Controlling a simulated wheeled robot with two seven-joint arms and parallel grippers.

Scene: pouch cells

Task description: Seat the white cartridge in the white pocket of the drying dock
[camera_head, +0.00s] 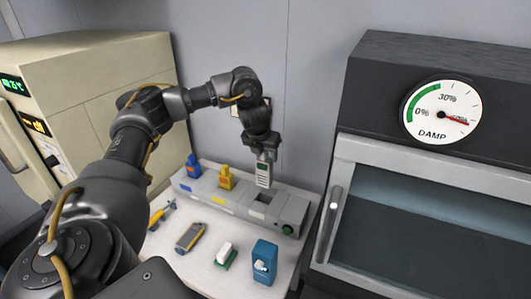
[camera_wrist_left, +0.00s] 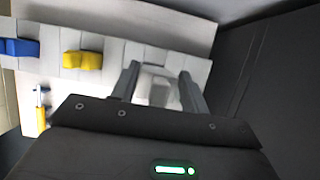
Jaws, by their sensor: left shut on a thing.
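My left gripper (camera_head: 264,172) hangs fingers-down over the right part of the grey drying dock (camera_head: 215,199). It is shut on the white cartridge (camera_wrist_left: 157,86), which shows between the two grey fingers in the left wrist view. In the head view the cartridge is hard to tell from the fingers. A dark pocket opening (camera_head: 259,207) lies in the dock just below the gripper. Whether the cartridge's lower end touches the pocket is unclear. A blue cartridge (camera_head: 193,167) and a yellow cartridge (camera_head: 226,178) stand in the dock further left. My right gripper is out of view.
In front of the dock lie a yellow-and-blue tool (camera_head: 161,215), a handheld meter (camera_head: 190,237), a white block on a green base (camera_head: 224,252) and a blue box (camera_head: 264,263). A glass-fronted cabinet (camera_head: 430,215) with a DAMP dial stands close at right. A beige oven (camera_head: 95,95) stands at left.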

